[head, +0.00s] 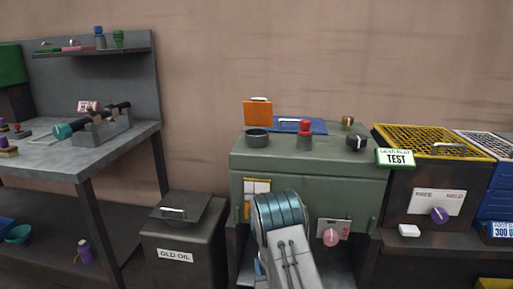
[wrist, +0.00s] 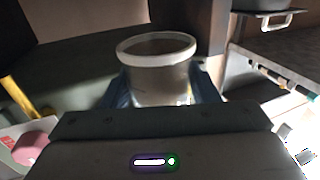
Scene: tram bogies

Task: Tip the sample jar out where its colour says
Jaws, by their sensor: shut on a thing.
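In the wrist view my gripper (wrist: 162,90) is shut on a pale greyish jar (wrist: 160,78) with a white rim, one blue finger on each side. The jar is open at the top and looks roughly upright. Its contents and their colour cannot be made out. In the head view my arm reaches toward the green cabinet, and its links hide the gripper and the jar. A bin labelled OLD OIL (head: 183,245) stands left of the arm, with a dark lid (head: 180,207) on top. A yellow mesh-topped container (head: 430,141) with a TEST sign (head: 396,158) stands at the right.
A blue container (head: 495,205) is at the far right. A grey workbench (head: 90,155) stands left. A pink knob (head: 331,237) is on the cabinet front.

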